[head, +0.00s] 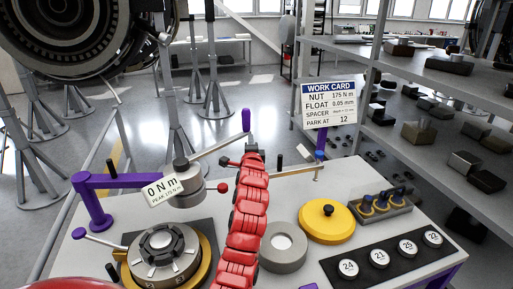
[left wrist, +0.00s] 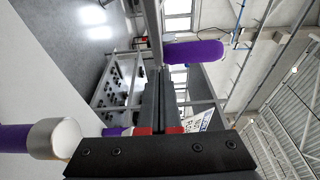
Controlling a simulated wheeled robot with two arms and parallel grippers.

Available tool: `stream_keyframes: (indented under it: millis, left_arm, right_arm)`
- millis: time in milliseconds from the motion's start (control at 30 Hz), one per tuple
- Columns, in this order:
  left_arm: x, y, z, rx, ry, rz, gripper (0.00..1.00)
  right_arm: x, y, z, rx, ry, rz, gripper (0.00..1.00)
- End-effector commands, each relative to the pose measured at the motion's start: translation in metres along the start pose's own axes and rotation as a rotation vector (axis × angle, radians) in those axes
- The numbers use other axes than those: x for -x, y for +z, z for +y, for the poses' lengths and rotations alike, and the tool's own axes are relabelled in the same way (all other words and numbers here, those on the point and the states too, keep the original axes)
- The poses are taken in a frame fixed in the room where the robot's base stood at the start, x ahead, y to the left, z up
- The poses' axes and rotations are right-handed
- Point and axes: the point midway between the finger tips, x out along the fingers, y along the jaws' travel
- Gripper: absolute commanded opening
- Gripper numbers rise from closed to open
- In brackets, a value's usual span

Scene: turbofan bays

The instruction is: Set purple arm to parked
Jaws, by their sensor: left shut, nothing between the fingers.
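The purple arm (head: 125,181) reaches right from its purple post (head: 97,208) at the left of the bench, towards the grey cylinder (head: 187,175) with the "0 N m, peak 175 N m" readout (head: 161,190). A metal lever (head: 220,145) runs from this cylinder up to an upright purple grip (head: 246,120). My left gripper (head: 252,149) is shut and empty just below that grip; I cannot tell whether they touch. In the left wrist view the purple grip (left wrist: 195,52) lies beyond and to one side of the shut fingers (left wrist: 158,95). My right gripper is not in view.
The work card (head: 329,103) reads "park at 12". A ringed nut fixture (head: 163,252), a grey ring (head: 283,247), a yellow disc (head: 327,222), a tool tray (head: 372,213) and a black strip of numbered discs (head: 390,258) occupy the bench. Shelves (head: 435,75) stand at right.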

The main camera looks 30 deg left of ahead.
Motion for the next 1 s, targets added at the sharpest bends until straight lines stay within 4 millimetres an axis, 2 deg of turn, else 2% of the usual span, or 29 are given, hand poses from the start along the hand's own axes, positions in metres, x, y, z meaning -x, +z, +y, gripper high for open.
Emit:
stream_keyframes:
  millis: [200, 533, 667, 800, 1000]
  left_arm:
    - [-0.008, 0.009, 0.001, 0.001, 0.003, -0.001, 0.00]
    - [-0.009, 0.008, 0.002, 0.000, 0.002, -0.001, 0.00]
    - [-0.019, 0.008, 0.007, -0.005, 0.001, -0.016, 0.00]
    - [-0.041, 0.014, 0.009, -0.010, 0.000, -0.054, 0.00]
    - [-0.071, 0.027, 0.005, -0.010, -0.003, -0.103, 0.00]
  right_arm:
    - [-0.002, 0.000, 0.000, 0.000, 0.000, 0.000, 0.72]
    - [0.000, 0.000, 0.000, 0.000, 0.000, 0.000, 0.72]
    - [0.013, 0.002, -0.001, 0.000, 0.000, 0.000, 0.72]
    - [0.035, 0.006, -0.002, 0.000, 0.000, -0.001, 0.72]
    - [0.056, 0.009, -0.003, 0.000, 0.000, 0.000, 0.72]
